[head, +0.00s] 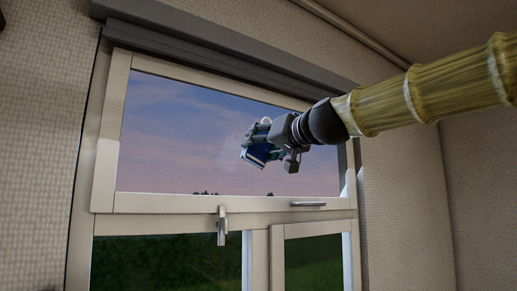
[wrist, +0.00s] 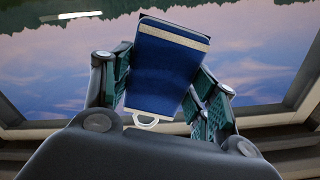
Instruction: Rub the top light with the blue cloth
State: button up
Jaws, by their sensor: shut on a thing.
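The top light (head: 180,135) is the wide upper pane of the window, in a cream frame (head: 106,150). A faint pale patch shows on its glass left of my gripper; I cannot tell whether it is a smear or a reflection. My gripper (head: 268,150) is in front of the right half of this pane, shut on the blue cloth (head: 257,157). In the wrist view the blue cloth (wrist: 165,70) is a flat pad with a pale band and a white loop, between the green-padded fingers. I cannot tell whether it touches the glass.
A metal handle (head: 308,204) sits on the top light's lower rail, and a latch (head: 222,225) hangs left of it. Lower panes (head: 165,262) are below. A dark rail (head: 220,45) runs above the window, and a textured wall (head: 405,210) stands at right.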

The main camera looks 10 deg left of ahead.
jog(key=shift+w+a, duration=0.1)
jog(key=shift+b+v, duration=0.5)
jog(key=shift+v, duration=1.1)
jog(key=shift+w, duration=0.1)
